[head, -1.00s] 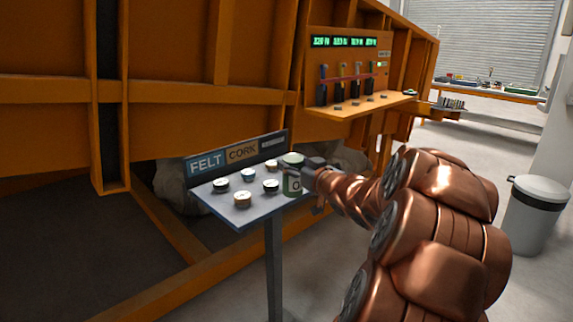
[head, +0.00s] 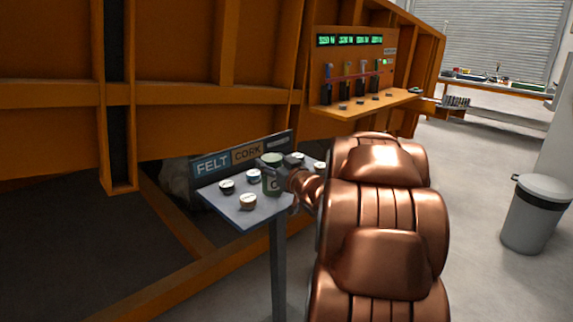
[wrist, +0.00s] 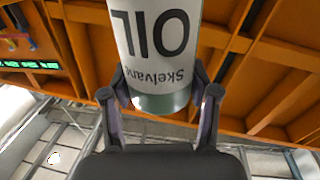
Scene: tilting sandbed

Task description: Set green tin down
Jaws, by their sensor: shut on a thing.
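The green tin (head: 272,180) has a pale label and stands upright at the small grey stand's top (head: 238,212). In the wrist view the tin (wrist: 160,100) fills the top middle, its label reading OIL upside down. My gripper (wrist: 160,88) has a finger on each side of the tin and is shut on it. In the head view my gripper (head: 283,170) reaches the tin from the right. I cannot tell whether the tin's base touches the stand's surface.
An orange frame (head: 200,95) stands behind. A bin (head: 534,213) stands at right on open floor.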

